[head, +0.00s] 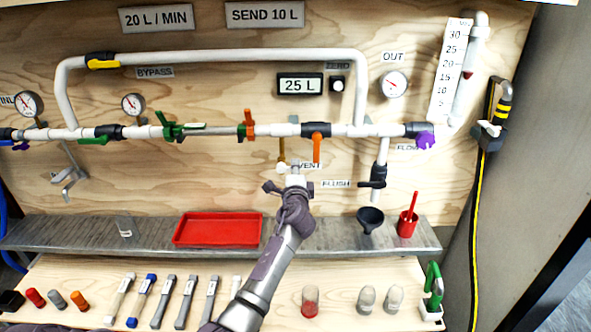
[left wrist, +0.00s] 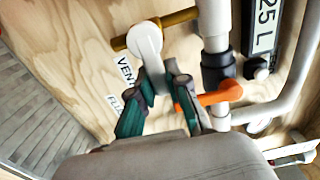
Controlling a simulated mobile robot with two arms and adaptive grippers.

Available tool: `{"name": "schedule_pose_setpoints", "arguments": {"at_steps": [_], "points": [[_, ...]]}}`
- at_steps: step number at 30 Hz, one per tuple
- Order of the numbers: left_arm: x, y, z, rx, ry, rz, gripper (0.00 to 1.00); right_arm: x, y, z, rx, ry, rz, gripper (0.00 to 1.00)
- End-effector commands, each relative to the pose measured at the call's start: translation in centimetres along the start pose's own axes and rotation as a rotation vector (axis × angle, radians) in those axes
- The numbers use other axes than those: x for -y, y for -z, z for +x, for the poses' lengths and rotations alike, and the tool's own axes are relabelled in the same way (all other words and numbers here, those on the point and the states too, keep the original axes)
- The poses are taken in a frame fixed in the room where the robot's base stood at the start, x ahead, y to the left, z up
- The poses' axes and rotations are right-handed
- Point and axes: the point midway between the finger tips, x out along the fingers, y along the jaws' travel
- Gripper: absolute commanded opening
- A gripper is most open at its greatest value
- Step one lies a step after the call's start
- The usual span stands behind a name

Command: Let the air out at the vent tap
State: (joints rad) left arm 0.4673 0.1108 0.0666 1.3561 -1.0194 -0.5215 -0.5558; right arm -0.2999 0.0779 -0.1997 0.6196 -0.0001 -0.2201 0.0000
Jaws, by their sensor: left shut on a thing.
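The vent tap (head: 281,168) is a small white tap at the lower end of a thin brass tube below the pipe, left of the VENT label. In the left wrist view its round white end (left wrist: 145,40) shows on the brass tube, with a white lever reaching down between my fingers. My left gripper (head: 287,185) is at the tap; in the left wrist view the gripper (left wrist: 160,84) has its dark green pads on both sides of the lever and is shut on it. The fingers partly hide the lever. My right gripper is not in view.
An orange-handled valve (head: 317,148) hangs close to the right of the tap; its handle (left wrist: 215,97) is near my finger in the left wrist view. Below are a grey shelf (head: 150,237), a red tray (head: 217,229), a black funnel (head: 370,218) and a red cup (head: 407,226).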

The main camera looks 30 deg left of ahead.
Motion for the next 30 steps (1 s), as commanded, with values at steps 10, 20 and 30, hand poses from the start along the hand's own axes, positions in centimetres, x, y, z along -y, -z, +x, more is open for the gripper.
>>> {"name": "schedule_pose_setpoints", "arguments": {"at_steps": [10,20,30], "points": [[0.0,-0.1,0.1,0.003,0.001,0.003,0.42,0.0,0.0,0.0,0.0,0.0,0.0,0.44],[0.0,-0.1,-0.3,0.001,0.0,0.001,0.42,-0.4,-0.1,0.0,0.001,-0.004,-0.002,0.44],[-0.1,-0.1,-6.2,0.001,-0.001,0.0,0.42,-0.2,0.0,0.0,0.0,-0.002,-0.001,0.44]]}}
